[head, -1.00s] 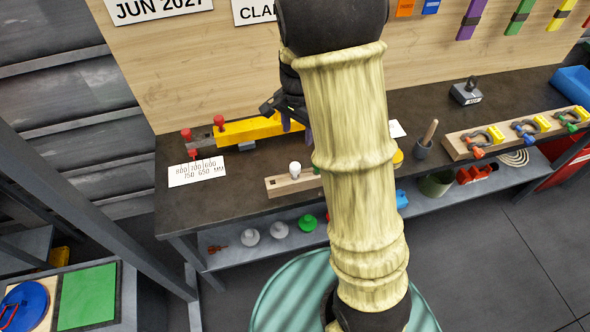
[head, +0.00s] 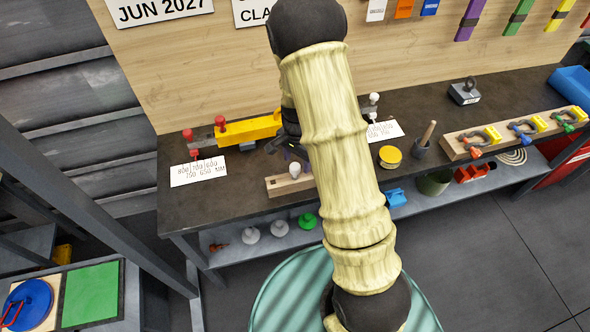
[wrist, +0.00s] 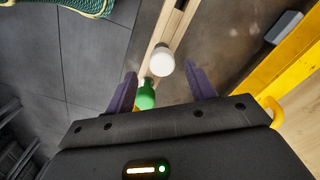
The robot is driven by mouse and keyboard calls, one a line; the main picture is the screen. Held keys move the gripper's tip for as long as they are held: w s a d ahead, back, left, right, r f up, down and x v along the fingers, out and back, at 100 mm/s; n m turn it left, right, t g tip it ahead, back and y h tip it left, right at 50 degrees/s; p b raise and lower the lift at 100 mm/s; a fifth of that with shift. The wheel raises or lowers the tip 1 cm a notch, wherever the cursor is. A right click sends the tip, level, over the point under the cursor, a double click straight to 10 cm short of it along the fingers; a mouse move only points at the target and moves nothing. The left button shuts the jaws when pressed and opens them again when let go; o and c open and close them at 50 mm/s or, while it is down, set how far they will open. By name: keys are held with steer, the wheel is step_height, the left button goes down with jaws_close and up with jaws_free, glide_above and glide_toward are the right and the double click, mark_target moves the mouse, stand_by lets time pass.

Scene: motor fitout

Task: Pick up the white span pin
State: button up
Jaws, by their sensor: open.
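The white span pin (wrist: 162,61) stands in a wooden holder strip (wrist: 176,25); its round head shows in the wrist view between and slightly beyond my fingertips. In the head view the white pin (head: 295,170) shows on the wooden holder (head: 278,187) at the bench's front edge. A green pin (wrist: 145,97) is beside it, nearer my palm and between the purple fingers. My gripper (wrist: 163,78) is open and empty above the holder. In the head view my arm hides the green pin and part of the holder.
A yellow bar fixture (head: 245,131) with red knobs lies behind the holder; it also runs along the right of the wrist view (wrist: 295,62). A white label card (head: 198,172) lies left. A yellow round tin (head: 390,157) and a mortar-like cup (head: 422,149) stand right.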

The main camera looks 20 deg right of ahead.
mark_target(295, 166)
steer(key=shift+f, duration=0.1)
steer(key=shift+a+f+p, duration=0.15)
steer(key=shift+f+p, duration=0.3)
steer(key=shift+f, duration=0.1)
steer(key=shift+a+f+p, duration=0.2)
steer(key=shift+f+p, duration=0.4)
steer(key=shift+f, duration=1.35)
steer(key=shift+c, duration=0.2)
steer(key=c, duration=1)
